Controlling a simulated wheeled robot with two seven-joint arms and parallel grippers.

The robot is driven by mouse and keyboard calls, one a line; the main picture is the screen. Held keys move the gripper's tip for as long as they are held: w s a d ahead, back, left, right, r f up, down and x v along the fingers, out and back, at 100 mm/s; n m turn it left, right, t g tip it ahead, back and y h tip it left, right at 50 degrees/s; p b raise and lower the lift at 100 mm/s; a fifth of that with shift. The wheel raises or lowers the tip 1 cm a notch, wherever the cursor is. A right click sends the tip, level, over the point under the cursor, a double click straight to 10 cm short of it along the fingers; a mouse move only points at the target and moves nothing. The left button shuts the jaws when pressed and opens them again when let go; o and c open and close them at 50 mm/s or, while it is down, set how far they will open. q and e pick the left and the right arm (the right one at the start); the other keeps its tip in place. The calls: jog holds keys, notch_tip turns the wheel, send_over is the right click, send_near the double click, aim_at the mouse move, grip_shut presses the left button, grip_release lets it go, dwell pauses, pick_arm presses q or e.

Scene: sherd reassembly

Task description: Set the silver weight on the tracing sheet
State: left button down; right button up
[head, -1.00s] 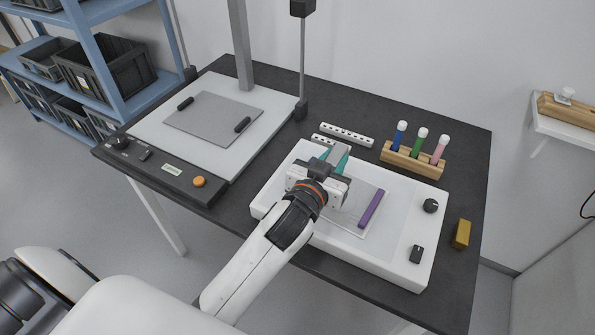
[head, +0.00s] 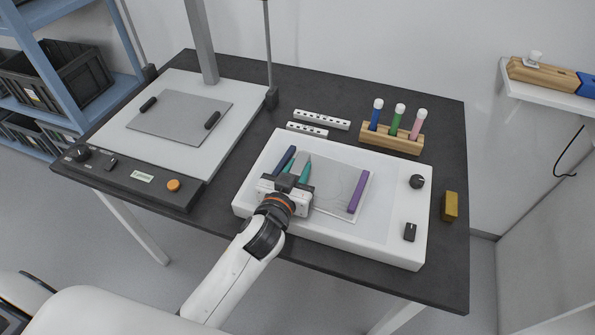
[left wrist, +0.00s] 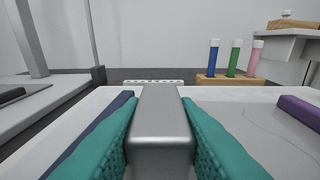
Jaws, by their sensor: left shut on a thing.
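The silver weight (left wrist: 160,128) is a brushed metal block in the left wrist view. My left gripper (head: 297,168) is shut on it, with a teal finger on each side. In the head view the gripper hides most or all of the weight. The tracing sheet (head: 333,187) lies on the white light box (head: 397,218), a thin see-through sheet with faint lines. The gripper is over its left part, low down; I cannot tell whether the weight touches it. A purple bar (head: 358,191) lies along the sheet's right edge, a dark blue bar (head: 284,158) along its left.
A wooden rack (head: 392,138) with blue, green and pink tubes stands behind the light box, beside white perforated strips (head: 321,120). A brass block (head: 450,206) is to the right. A grey plate (head: 178,117) lies on a stand at the left.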

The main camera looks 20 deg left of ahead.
pick_arm(q)
jog(key=shift+f, duration=0.15)
jog(key=c, duration=1.4)
grip_release()
pick_arm(e)
jog(key=shift+a+f, duration=0.1)
jog(key=shift+a, duration=0.4)
pick_arm(q)
jog(key=shift+r, duration=0.2)
jog(key=s, duration=0.3)
jog(key=s+r+p, duration=0.1)
jog(key=s, duration=0.6)
jog(key=shift+s+a+r, duration=0.2)
jog(key=shift+s, duration=0.15)
jog(key=shift+s+r, duration=0.15)
jog(key=shift+s, duration=0.45)
pick_arm(e)
jog(key=shift+d+r, duration=0.35)
jog(key=shift+r, duration=0.35)
jog(key=shift+a, duration=0.1)
